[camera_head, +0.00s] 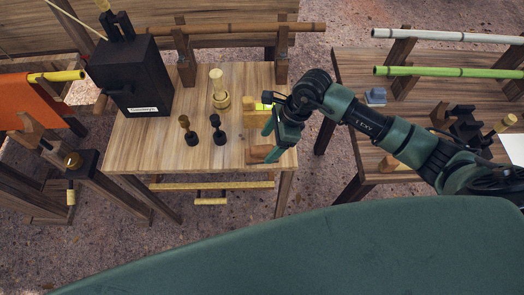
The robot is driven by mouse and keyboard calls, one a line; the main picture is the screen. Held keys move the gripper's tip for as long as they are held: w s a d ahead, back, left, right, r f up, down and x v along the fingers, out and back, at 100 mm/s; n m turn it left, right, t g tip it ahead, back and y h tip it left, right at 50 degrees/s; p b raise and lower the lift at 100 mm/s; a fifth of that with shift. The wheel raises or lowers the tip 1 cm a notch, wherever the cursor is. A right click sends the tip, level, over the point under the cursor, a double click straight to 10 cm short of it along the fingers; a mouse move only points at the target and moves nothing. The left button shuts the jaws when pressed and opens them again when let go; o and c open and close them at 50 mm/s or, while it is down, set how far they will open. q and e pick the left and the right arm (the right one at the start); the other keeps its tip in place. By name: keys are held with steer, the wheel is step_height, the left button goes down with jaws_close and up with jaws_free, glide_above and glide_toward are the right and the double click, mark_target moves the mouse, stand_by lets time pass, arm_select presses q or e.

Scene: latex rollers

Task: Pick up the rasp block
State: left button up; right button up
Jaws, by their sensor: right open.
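A tan wooden block-like piece (254,121), which looks like the rasp block, stands at the right side of the middle wooden table (140,150). A reddish-brown part shows at its foot, and my gripper partly hides it. I cannot make out a rasp surface. My right gripper (269,140) is open, with its green fingers close beside the piece at the table's right edge. I cannot tell whether they touch it. My left gripper is not in view.
A black box (135,75) holding dark handles stands at the table's back left. Two dark knobbed tools (218,130) and a pale wooden pestle-like piece (218,88) stand mid-table. A bamboo pole (240,28) crosses behind. A grey block (375,97) lies on the right table (352,75).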

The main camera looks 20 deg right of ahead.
mark_target(264, 148)
steer(key=p+x, duration=0.2)
steer(key=x, duration=0.2)
steer(key=shift+w+a+f, duration=0.15)
steer(key=shift+w+f, duration=0.05)
steer(key=shift+a+f, duration=0.1)
steer(key=shift+f, duration=0.15)
steer(key=shift+w+r, duration=0.1)
jaws_close()
